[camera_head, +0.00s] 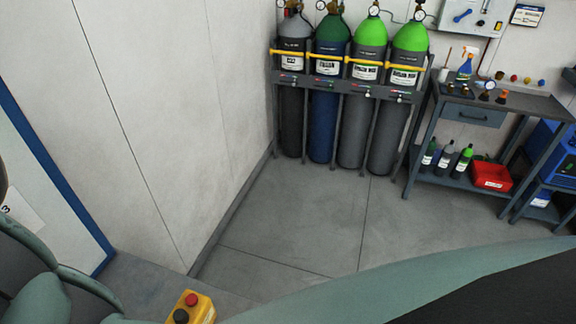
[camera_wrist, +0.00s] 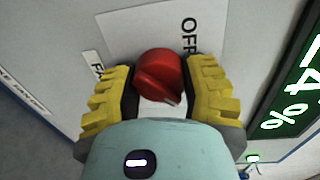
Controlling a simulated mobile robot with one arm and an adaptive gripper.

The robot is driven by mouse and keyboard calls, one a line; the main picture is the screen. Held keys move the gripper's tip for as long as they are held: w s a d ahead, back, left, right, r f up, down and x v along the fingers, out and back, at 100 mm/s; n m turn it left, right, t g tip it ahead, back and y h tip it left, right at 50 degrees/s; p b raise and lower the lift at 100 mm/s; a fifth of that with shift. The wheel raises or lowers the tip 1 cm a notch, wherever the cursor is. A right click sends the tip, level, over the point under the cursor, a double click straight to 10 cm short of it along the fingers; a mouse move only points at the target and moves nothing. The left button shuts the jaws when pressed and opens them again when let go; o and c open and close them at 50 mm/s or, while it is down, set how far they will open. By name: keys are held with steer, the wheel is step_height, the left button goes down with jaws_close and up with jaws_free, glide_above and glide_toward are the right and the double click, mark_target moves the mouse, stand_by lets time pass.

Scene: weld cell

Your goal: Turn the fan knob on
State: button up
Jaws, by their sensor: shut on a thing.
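In the wrist view, a red knob (camera_wrist: 160,76) sits on a light panel (camera_wrist: 125,30). My gripper (camera_wrist: 162,88) has yellow ribbed fingers, one on each side of the knob, and is shut on it. A label reading "OFF" (camera_wrist: 187,38) is above and to the right of the knob, its end cut off by a finger. Another label starting with "F" (camera_wrist: 97,68) is to the left, partly hidden by the left finger. The knob and my gripper do not show in the head view.
A screen with green-edged "%" digits (camera_wrist: 285,110) is close to the right finger. In the head view, gas cylinders (camera_head: 328,100) stand in a rack by the wall. A workbench (camera_head: 530,104) is at right. A yellow box with a red button (camera_head: 192,306) is at the bottom. Floor between is clear.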

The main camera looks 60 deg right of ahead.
stand_by(0.4)
steer(key=o, duration=1.3)
steer(key=shift+w, duration=0.1)
steer(key=shift+c, duration=0.2)
